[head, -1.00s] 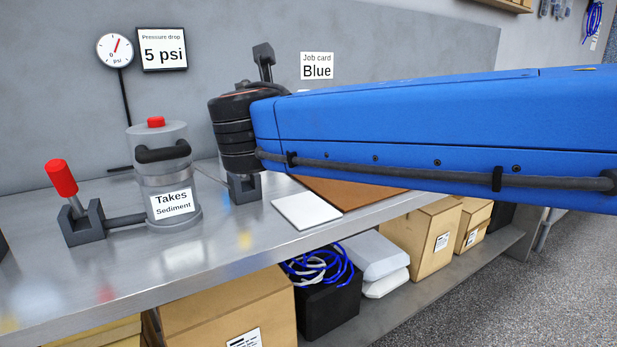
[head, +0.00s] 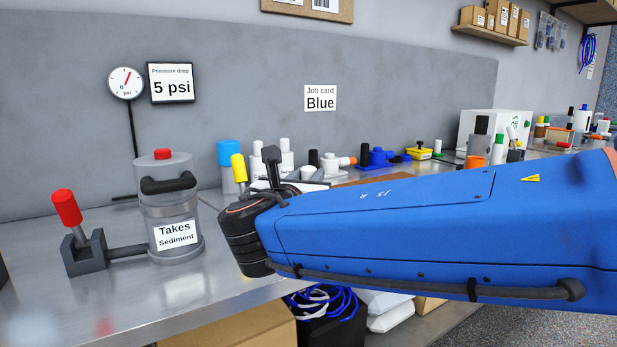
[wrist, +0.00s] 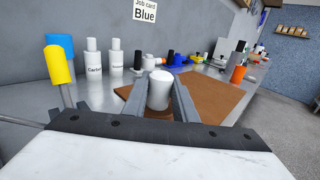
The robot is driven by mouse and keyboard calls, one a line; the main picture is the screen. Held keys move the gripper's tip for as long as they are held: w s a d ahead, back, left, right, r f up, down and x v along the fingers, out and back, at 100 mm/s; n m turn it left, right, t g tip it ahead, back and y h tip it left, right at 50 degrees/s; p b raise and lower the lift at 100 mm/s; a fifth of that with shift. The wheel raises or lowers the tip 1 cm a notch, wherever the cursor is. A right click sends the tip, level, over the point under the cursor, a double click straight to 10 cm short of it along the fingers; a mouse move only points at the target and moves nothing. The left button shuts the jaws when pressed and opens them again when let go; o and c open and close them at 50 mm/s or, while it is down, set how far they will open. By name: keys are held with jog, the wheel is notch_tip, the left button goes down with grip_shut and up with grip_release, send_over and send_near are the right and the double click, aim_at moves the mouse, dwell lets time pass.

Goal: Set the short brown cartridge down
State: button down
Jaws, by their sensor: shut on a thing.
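My gripper (wrist: 159,86) shows in the wrist view with its two grey fingers shut on a short white cylinder (wrist: 159,93). The cylinder has a rounded, narrower top and stands about upright between the fingers. I see no brown on it, and no short brown cartridge shows elsewhere. A brown mat (wrist: 212,92) lies on the bench beyond and to the right of the fingers. The cylinder's lower end is hidden, so I cannot tell whether it touches anything. In the head view my blue arm hides the held thing and most of the gripper.
A yellow-handled lever (wrist: 60,68) stands close on the left, by a blue-capped canister (head: 229,165) and white bottles (wrist: 94,60). A clear-topped housing labelled Takes Sediment (head: 172,215) and a red-handled lever (head: 68,215) stand farther left. Several small parts line the bench's back.

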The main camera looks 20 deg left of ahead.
jog(key=c, duration=1.4)
grip_release()
jog(key=shift+f, duration=0.1)
jog(key=shift+c, duration=0.2)
jog(key=shift+s, duration=0.3)
jog(key=s+d, duration=0.1)
jog(key=s, duration=1)
jog(key=shift+s, duration=0.2)
